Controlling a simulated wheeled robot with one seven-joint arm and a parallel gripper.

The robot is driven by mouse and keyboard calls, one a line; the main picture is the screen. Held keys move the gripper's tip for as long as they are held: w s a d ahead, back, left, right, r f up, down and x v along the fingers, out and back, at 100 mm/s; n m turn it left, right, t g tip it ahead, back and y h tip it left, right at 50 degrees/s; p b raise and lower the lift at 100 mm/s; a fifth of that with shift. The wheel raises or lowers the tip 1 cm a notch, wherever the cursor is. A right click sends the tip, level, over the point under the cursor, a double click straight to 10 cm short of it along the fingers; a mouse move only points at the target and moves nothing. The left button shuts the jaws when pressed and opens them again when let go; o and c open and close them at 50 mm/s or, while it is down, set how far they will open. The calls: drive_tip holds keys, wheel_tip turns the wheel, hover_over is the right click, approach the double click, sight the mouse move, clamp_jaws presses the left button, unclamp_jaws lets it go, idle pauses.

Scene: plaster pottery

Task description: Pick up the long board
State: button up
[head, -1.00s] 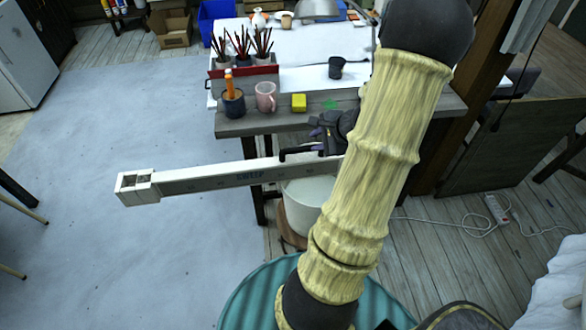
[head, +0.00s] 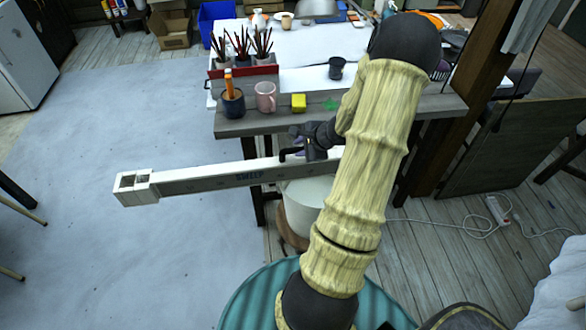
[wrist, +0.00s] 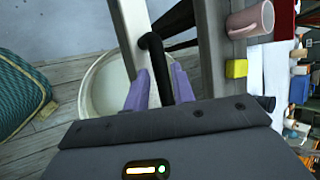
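The long board (head: 210,180) is a pale beam marked SWEEP with a boxy hollow end (head: 135,187) at the left. It lies roughly level in front of the workbench, and its right part is hidden behind my arm. A black bent handle (head: 290,152) stands on its upper side. My gripper (head: 312,150) is at this handle. In the wrist view, my two purple fingers (wrist: 161,80) stand apart with the black handle (wrist: 153,45) between them. The pale board (wrist: 132,25) shows beyond the left finger. I cannot tell whether the fingers press on the handle.
The workbench (head: 235,123) stands just behind the board, with a dark cup (head: 233,103), a pink mug (head: 265,97) and a yellow block (head: 298,103) near its front edge. A white bucket (head: 305,205) is below the board. The floor at left (head: 110,120) is clear.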

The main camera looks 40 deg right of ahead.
sight(296, 149)
drive_tip(key=x, duration=0.5)
drive_tip(key=shift+s+d+f, duration=0.1)
drive_tip(key=shift+d, duration=0.05)
drive_tip(key=shift+c, duration=0.5)
clamp_jaws()
